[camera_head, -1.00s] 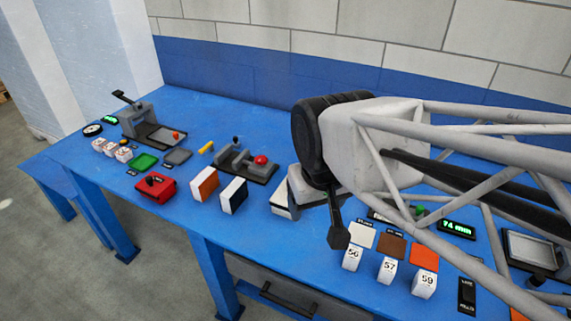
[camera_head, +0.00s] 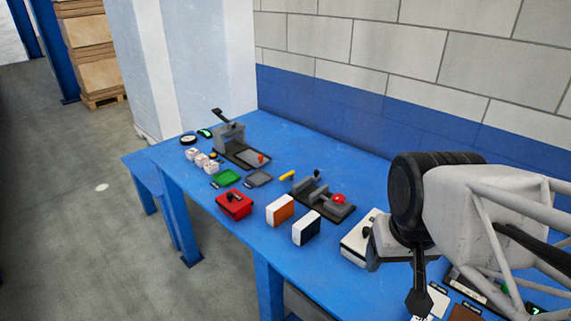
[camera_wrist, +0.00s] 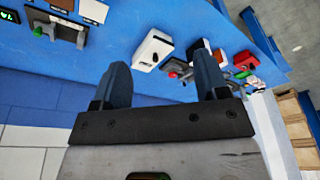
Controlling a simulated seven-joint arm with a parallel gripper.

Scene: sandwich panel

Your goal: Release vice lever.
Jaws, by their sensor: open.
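A grey vice-like fixture (camera_head: 320,195) on a dark base stands mid-bench, with grey blocks, a small black-tipped lever (camera_head: 316,174) and a red knob (camera_head: 338,199). Part of it shows in the wrist view (camera_wrist: 187,69), beyond my fingers. A second grey device (camera_head: 230,138) with a long raised black lever (camera_head: 222,116) stands at the far left end. My gripper (camera_wrist: 163,82) is open and empty, with its two dark fingers apart. In the head view my gripper (camera_head: 418,298) is over the bench's right part, well away from both devices.
A white box (camera_head: 358,240) lies between my gripper and the fixture. A wall runs behind.

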